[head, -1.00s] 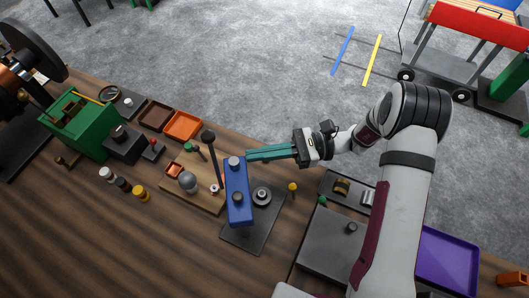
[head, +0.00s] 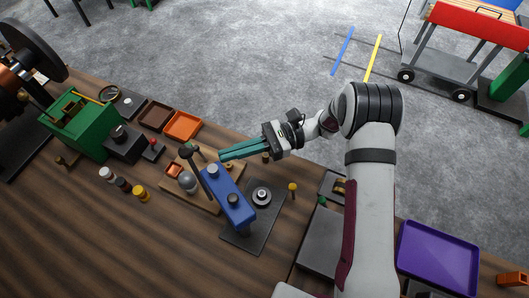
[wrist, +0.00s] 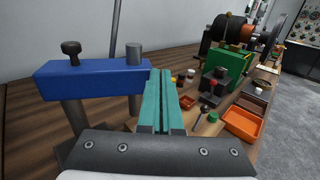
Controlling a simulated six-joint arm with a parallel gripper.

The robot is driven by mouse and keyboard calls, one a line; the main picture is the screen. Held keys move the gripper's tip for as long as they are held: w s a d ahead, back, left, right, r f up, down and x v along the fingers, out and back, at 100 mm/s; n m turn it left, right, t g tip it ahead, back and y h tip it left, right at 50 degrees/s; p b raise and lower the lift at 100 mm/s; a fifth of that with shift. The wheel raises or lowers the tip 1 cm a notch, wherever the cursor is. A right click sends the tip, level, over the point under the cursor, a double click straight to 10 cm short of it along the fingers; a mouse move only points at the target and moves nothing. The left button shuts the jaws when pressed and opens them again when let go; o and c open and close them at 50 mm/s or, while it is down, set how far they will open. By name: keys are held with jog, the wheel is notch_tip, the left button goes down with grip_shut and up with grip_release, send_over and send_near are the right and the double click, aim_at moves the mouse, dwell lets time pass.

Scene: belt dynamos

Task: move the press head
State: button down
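The blue press head (head: 229,198) is a long block on a post above a dark base plate (head: 262,222). It also spans the left of the wrist view (wrist: 92,77), with a dark knob and a grey cylinder on top. In the wrist view the fingers (wrist: 160,72) lie right against the head's right end; contact appears likely but is hard to confirm.
A grey round piece (head: 261,195) sits on the base plate. A wooden board (head: 207,203) with a grey ball lies left of the head. An orange tray (head: 182,126) and a green machine (head: 83,127) stand further left. A yellow-topped pin (head: 292,188) stands to the right.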

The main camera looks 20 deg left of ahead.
dwell(0.3)
jog(key=w+d, duration=0.7)
jog(key=w, duration=0.5)
notch_tip(320, 180, up, 5)
jog(key=s+d+n+t+h, duration=0.1)
jog(key=s+d+h, duration=0.1)
jog(key=d, duration=0.1)
jog(key=s+d+r+n+t+h, duration=0.1)
jog(key=s+d+r+t+h, duration=0.25)
jog(key=s+d, duration=0.3)
jog(key=s+d+r+n+t+h, duration=0.1)
jog(key=s+d+r+t+h, duration=0.3)
jog(key=s, duration=0.4)
jog(key=s+d+f+t+h, duration=0.1)
jog(key=s+d+f+t, duration=0.3)
jog(key=s+d, duration=0.3)
jog(key=shift+s+f, duration=0.2)
jog(key=shift+f, duration=0.2)
jog(key=shift+h, duration=0.25)
